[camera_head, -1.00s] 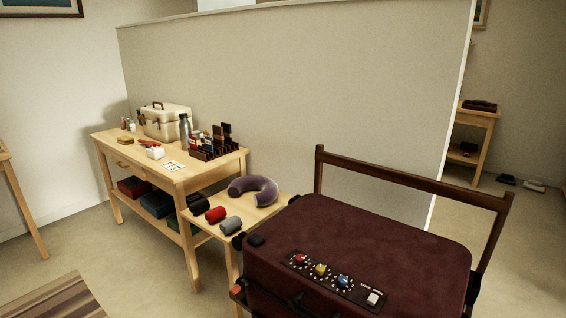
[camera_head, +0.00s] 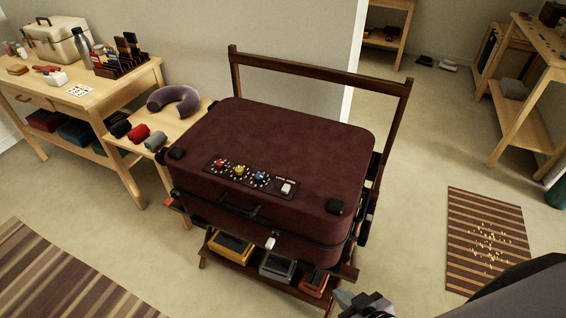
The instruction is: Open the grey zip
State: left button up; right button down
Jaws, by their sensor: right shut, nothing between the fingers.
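The closed dark maroon suitcase (camera_head: 285,135) lies flat on a wooden rack in the middle of the view. A dark seam band runs around its side, and a small pale tab (camera_head: 270,243) shows on the front at that band. It may be a zip pull, but its colour and kind are too small to tell. A dark handle (camera_head: 240,207) is on the front side. My right gripper (camera_head: 352,300) is at the bottom edge, right of centre, in front of the suitcase's right front corner and apart from it. It is shut and empty. My left gripper is out of view.
A panel with red, yellow and blue knobs (camera_head: 239,171) is on the lid. Several cases sit on the rack's lower shelf (camera_head: 235,266). A side table with a neck pillow (camera_head: 175,98) stands at left. Floor is free at right, beside a striped mat (camera_head: 487,238).

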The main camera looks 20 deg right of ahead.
aim_at(270, 243)
jog(key=l+u, duration=0.1)
jog(key=l, duration=0.55)
jog(key=k+l+u, duration=0.1)
jog(key=l, duration=0.55)
